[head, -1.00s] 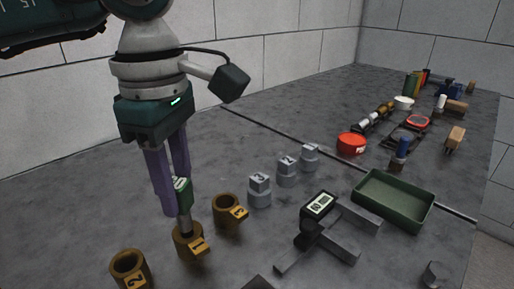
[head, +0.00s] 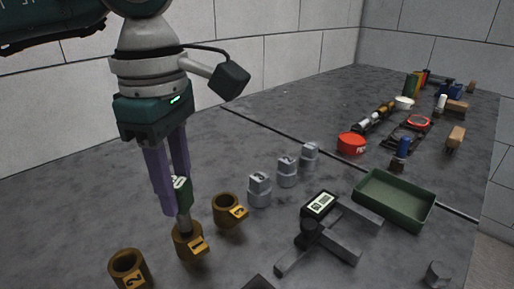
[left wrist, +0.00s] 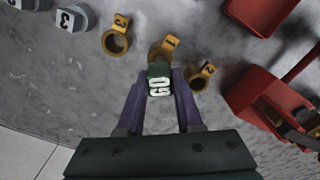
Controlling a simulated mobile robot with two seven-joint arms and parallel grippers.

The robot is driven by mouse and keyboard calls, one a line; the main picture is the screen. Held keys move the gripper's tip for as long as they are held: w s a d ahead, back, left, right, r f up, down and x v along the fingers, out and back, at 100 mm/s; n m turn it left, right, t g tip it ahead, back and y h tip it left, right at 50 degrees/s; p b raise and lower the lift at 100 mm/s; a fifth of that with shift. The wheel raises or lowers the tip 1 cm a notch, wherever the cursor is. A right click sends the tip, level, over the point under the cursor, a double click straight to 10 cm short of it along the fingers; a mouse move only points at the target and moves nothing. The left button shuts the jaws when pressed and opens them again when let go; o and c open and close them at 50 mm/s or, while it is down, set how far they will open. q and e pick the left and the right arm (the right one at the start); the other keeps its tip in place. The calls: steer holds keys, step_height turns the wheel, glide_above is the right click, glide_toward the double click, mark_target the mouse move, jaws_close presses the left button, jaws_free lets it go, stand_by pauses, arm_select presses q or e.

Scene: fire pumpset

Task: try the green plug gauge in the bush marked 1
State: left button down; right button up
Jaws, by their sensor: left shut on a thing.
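My left gripper (head: 172,200) is shut on the green plug gauge (head: 181,191), held upright with its grey pin pointing down. The pin's lower end is at the mouth of the brass bush marked 1 (head: 188,245); how far it is inside cannot be told. In the left wrist view the gauge (left wrist: 159,80) sits between the purple fingers (left wrist: 159,95) and partly covers the bush marked 1 (left wrist: 157,54). The bush marked 2 (head: 128,271) stands in front to the left, and the bush marked 3 (head: 227,212) behind to the right. My right gripper is not in view.
Several grey numbered blocks (head: 260,190) stand behind to the right. A grey measuring tool with a display (head: 320,205) and a green tray (head: 400,215) lie right of the bushes. A red tub (head: 352,144) is farther back. The left side of the bench is bare.

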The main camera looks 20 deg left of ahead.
arm_select(q)
steer(key=shift+f+b, duration=0.5)
steer(key=shift+f, duration=0.1)
steer(key=shift+r, duration=0.1)
stand_by(1.2)
steer(key=shift+r+p, duration=1.25)
steer(key=shift+r, duration=0.5)
